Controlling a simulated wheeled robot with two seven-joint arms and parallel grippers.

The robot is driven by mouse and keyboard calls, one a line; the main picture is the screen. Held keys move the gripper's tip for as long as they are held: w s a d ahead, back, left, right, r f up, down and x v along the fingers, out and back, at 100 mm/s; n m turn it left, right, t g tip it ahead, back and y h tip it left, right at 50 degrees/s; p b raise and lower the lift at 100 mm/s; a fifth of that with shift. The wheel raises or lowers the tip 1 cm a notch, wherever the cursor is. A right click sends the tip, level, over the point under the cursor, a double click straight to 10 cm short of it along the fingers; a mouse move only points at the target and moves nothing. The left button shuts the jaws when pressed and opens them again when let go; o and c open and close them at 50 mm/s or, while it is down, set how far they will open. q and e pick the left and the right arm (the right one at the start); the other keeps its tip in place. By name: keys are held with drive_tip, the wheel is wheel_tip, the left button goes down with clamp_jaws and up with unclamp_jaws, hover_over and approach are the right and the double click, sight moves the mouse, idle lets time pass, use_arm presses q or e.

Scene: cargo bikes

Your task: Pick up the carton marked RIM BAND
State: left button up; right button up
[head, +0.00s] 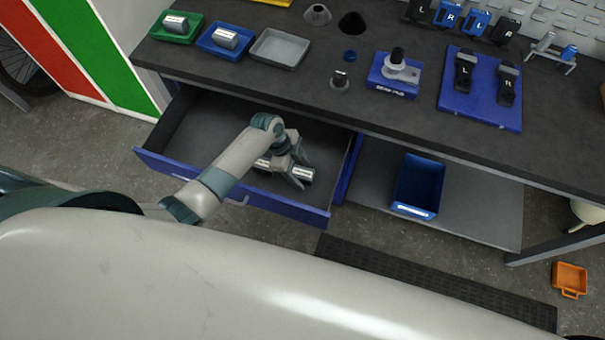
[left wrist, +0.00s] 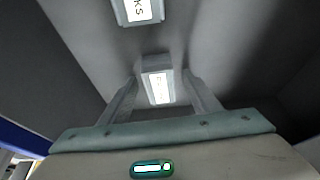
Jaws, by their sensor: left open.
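My left gripper (head: 299,170) reaches down into the open drawer (head: 180,122). In the left wrist view its two fingers (left wrist: 162,98) are apart, with a small grey carton (left wrist: 157,81) with a white label between or just beyond them. Its lettering is too blurred to read, so I cannot tell whether it is marked RIM BAND. That carton seems to be the one beside the fingers in the head view (head: 302,175). A second carton (left wrist: 137,12) has a label ending in "KS"; a carton (head: 262,163) also shows partly behind my arm. My right gripper is out of view.
The drawer's blue front (head: 290,207) and side walls surround my gripper. The dark worktop (head: 330,110) overhangs the drawer's back and carries trays and tools. A blue bin (head: 419,187) stands on the lower shelf to the right. The drawer floor's left part looks clear.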

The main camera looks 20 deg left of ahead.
sight(301, 172)
use_arm(q)
drive_tip(key=c, duration=1.2)
drive_tip(key=shift+r, duration=0.1)
drive_tip(key=shift+r+b, duration=0.8)
drive_tip(key=shift+r, duration=4.1)
